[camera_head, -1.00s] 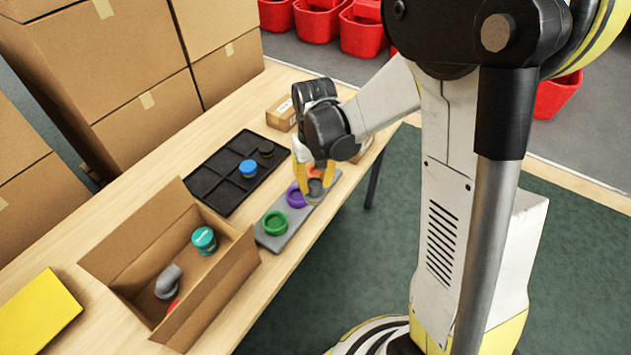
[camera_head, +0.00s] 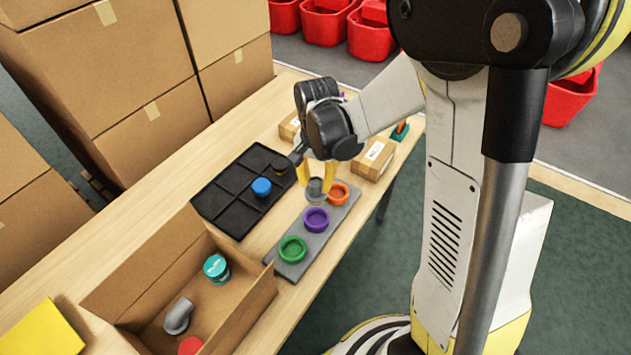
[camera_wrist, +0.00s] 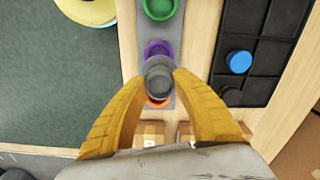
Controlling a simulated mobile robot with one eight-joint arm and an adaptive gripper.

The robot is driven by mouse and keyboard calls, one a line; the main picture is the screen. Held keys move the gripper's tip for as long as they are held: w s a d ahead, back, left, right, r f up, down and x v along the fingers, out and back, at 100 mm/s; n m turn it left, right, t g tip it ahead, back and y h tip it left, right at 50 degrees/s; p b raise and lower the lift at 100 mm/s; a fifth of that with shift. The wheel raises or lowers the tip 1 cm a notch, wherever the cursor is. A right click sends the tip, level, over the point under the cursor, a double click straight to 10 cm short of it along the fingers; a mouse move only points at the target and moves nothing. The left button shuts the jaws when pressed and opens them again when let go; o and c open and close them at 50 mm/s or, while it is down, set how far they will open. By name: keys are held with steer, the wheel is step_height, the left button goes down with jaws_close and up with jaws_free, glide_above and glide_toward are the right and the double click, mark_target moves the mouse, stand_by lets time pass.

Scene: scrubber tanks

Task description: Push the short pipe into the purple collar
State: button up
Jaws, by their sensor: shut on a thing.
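My gripper (camera_wrist: 160,80) is shut on the short pipe (camera_wrist: 158,78), a grey cylinder, with its yellow fingers on either side. The pipe also shows in the head view (camera_head: 316,187), partly hidden by the fingers. The purple collar (camera_head: 316,220) is the middle ring on a grey board, between a green and an orange collar. In the wrist view the purple collar (camera_wrist: 157,49) lies just beyond the pipe, which overlaps its near edge in the picture. The pipe appears to be above the board, not in the collar; its exact height cannot be told.
The grey board (camera_head: 274,267) carries the green collar (camera_head: 292,249) and orange collar (camera_head: 338,193). A black tray (camera_head: 228,199) with a blue cap (camera_head: 261,186) lies beside it. An open carton (camera_head: 137,267) stands at left. Small boxes (camera_head: 374,160) sit behind.

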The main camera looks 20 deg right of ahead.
mark_target(316, 201)
steer(key=m, duration=0.2)
steer(key=shift+s+f+m, duration=0.1)
steer(key=shift+m, duration=0.3)
steer(key=m, duration=0.5)
steer(key=shift+f+b, duration=0.2)
steer(key=shift+b, duration=0.1)
steer(key=m, duration=0.4)
steer(key=shift+f+m, duration=0.1)
steer(key=shift+m, duration=0.2)
steer(key=m, duration=0.4)
steer(key=shift+s+f+b, duration=0.1)
steer(key=shift+f+b, duration=0.05)
steer(key=shift+b, duration=0.2)
steer(key=shift+m, duration=0.3)
steer(key=shift+f+b, duration=2.3)
steer(key=shift+f, duration=0.7)
steer(key=shift+f+b, duration=0.3)
steer(key=shift+b, duration=0.05)
steer(key=shift+f+b, duration=0.3)
steer(key=shift+f, duration=0.1)
steer(key=shift+f, duration=0.2)
steer(key=shift+f+b, duration=0.15)
steer(key=shift+b, duration=0.25)
